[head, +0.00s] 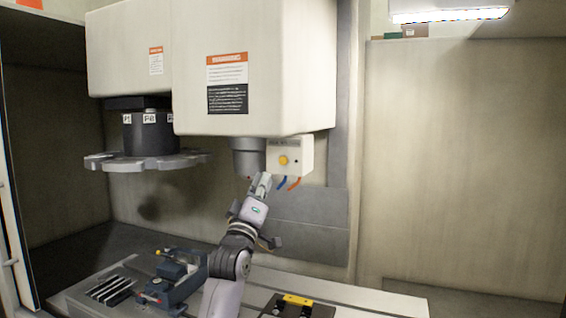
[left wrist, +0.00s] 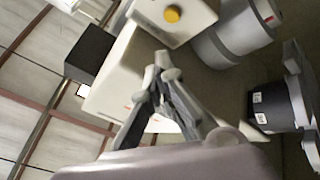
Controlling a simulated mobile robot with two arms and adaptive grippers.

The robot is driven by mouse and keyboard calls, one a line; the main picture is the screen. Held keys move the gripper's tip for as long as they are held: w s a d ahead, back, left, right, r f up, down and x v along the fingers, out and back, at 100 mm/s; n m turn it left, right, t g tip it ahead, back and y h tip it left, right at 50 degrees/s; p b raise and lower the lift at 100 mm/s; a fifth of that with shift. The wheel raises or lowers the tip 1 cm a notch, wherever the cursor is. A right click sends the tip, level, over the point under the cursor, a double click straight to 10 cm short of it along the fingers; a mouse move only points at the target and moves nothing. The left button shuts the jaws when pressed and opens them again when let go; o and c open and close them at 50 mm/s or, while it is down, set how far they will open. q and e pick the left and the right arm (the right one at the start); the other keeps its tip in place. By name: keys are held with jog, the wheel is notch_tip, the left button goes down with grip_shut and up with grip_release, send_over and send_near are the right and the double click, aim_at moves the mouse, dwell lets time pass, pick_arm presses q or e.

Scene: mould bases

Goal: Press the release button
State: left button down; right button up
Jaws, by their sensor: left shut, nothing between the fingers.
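The yellow round release button (head: 283,160) sits on the front of a small white box (head: 304,150) beside the grey spindle (head: 249,158). It also shows near the top of the left wrist view (left wrist: 172,14). My left gripper (head: 261,180) is shut and empty, its tips pointing up, just below and left of the button in the head view. In the left wrist view the closed fingertips (left wrist: 164,62) lie below the button, with a gap in the picture between them. Whether they touch the box I cannot tell. My right gripper is not in view.
A large white machine housing (head: 290,80) hangs above. A grey tool carousel (head: 150,160) is at left. A blue vise (head: 180,278) stands on the machine table (head: 375,302), with a dark block bearing a yellow piece (head: 298,300). Blue and orange hoses hang under the button box.

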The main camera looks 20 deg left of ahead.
aim_at(283, 161)
pick_arm(q)
jog(key=r, duration=0.2)
jog(key=a+r+n+t+y, duration=0.1)
jog(key=shift+s+r, duration=0.25)
jog(key=shift+s, duration=0.05)
jog(key=shift+w, duration=0.15)
jog(key=shift+w+a, duration=0.15)
jog(key=shift+w, duration=2)
jog(key=shift+w+a, duration=0.1)
jog(key=shift+w, duration=2.05)
jog(key=shift+w, duration=0.1)
jog(key=shift+w, duration=0.3)
jog(key=shift+w, duration=0.35)
jog(key=shift+s, duration=0.75)
